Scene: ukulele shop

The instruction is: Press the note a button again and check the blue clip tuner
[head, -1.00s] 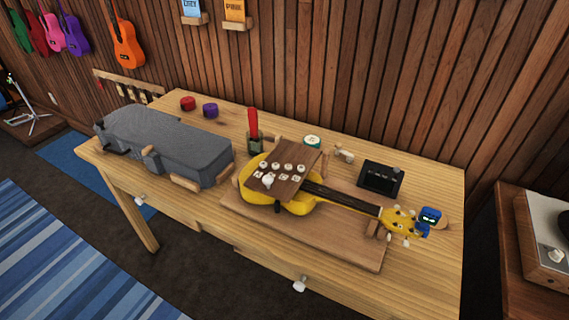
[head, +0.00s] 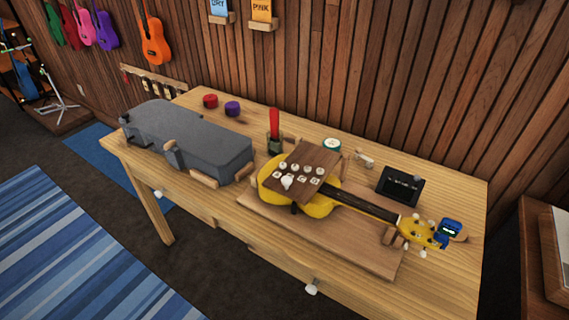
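A yellow ukulele (head: 322,204) lies on a wooden board on the workbench, its neck pointing right. A brown wooden panel (head: 308,160) with several white round buttons (head: 309,170) and small labels sits over its body. The labels are too small to read, so I cannot tell which button is note a. The blue clip tuner (head: 451,228) is at the headstock (head: 417,229), with a small lit display that is too small to read. Neither of my grippers is in view.
The workbench (head: 250,128) also holds a grey case (head: 190,137), red (head: 210,101) and purple (head: 232,108) round items, a red-handled tool in a cup (head: 274,130) and a dark box (head: 400,186). A blue striped rug (head: 70,250) lies at lower left.

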